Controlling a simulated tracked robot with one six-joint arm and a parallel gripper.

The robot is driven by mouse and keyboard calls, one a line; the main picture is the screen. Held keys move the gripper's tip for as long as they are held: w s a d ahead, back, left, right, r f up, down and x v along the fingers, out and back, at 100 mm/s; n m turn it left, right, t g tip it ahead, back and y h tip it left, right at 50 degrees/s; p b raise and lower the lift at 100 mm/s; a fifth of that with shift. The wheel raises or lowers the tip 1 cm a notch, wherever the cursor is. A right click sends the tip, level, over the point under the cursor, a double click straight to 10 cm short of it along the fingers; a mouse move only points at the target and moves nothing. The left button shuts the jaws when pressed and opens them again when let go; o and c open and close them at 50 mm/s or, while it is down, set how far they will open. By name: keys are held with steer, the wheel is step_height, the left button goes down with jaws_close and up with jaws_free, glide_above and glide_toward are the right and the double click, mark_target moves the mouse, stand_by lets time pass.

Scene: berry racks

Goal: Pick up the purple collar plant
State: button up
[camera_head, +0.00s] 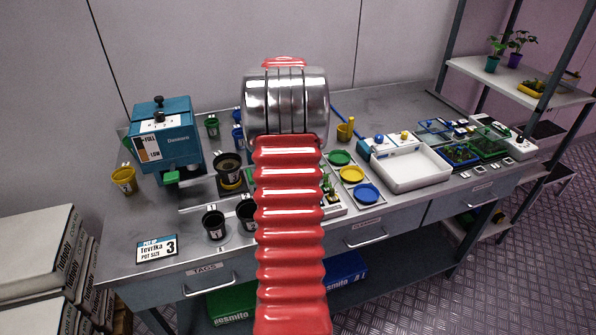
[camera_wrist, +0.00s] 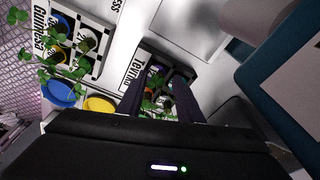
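In the wrist view, my gripper (camera_wrist: 160,92) points at a small dark seedling tray marked Tevrika (camera_wrist: 179,70). Its two dark fingers are apart, one on each side of a green seedling (camera_wrist: 150,106). I cannot tell whether they touch it. A second tray marked Guinessa (camera_wrist: 97,70) holds several seedlings at the upper left. In the head view, my arm hides the gripper and most of these trays; a few seedlings (camera_head: 328,186) show beside it.
Green (camera_head: 339,158), yellow (camera_head: 351,174) and blue (camera_head: 367,193) dishes lie right of my arm, near a white basin (camera_head: 408,184). A blue machine (camera_head: 165,140) and black pots (camera_head: 213,225) stand left. A purple-potted plant (camera_head: 515,60) stands on the right rack.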

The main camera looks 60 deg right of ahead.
steer(key=shift+c, duration=0.6)
jaws_close()
